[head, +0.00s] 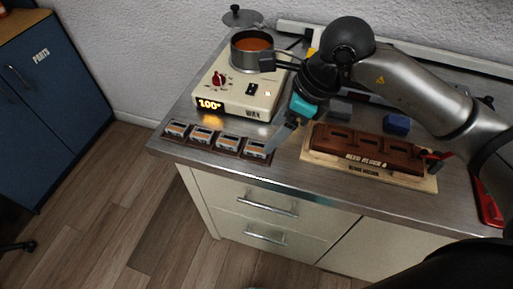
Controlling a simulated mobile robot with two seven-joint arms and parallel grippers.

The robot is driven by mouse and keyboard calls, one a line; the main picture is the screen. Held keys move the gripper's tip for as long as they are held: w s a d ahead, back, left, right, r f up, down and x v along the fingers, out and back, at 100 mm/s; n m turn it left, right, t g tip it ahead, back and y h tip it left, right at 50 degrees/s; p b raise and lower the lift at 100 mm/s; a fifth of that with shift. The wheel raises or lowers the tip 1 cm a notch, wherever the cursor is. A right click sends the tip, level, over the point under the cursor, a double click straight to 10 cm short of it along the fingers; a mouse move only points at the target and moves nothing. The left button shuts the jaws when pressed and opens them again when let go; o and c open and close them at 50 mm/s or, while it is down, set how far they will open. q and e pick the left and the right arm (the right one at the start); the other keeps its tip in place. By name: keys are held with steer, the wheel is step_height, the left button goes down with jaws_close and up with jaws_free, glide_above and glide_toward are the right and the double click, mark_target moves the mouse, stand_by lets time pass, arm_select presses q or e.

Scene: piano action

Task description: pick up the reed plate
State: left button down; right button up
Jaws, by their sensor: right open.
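Several small reed plates with pale and dark faces sit in a row in a dark brown holder (187,144) at the worktop's front left edge. The leftmost plate (176,129) and the rightmost plate (255,149) mark the row's ends. I cannot tell which one is meant. My right gripper (270,148) reaches down from the upper right, its fingers just beside the rightmost plate. It is open, with nothing visibly held; whether it touches that plate is unclear. My left gripper is not in view.
A cream wax heater (240,95) carries a metal pot (252,60) of orange liquid behind the row. A brown reed block (365,150) lies on a pale board (330,168) at right. A blue block (397,124) stands behind it. A lid (243,18) lies at the back.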

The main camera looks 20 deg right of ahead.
mark_target(258, 147)
steer(key=shift+a+f, duration=0.15)
steer(key=shift+f, duration=0.2)
steer(key=shift+w+a+f, duration=0.25)
steer(key=shift+a+f, duration=0.1)
steer(key=shift+f, duration=0.25)
steer(key=x, duration=0.3)
steer(key=shift+w+a+f+b, duration=0.15)
steer(key=shift+a+b, duration=0.05)
steer(key=shift+b, duration=0.15)
steer(key=shift+f, duration=0.15)
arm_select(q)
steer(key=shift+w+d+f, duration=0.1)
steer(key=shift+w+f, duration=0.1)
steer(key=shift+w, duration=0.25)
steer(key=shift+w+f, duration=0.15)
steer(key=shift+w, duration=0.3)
arm_select(e)
steer(key=shift+c, duration=0.3)
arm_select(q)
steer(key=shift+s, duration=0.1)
arm_select(e)
steer(key=shift+w, duration=0.1)
jaws_close()
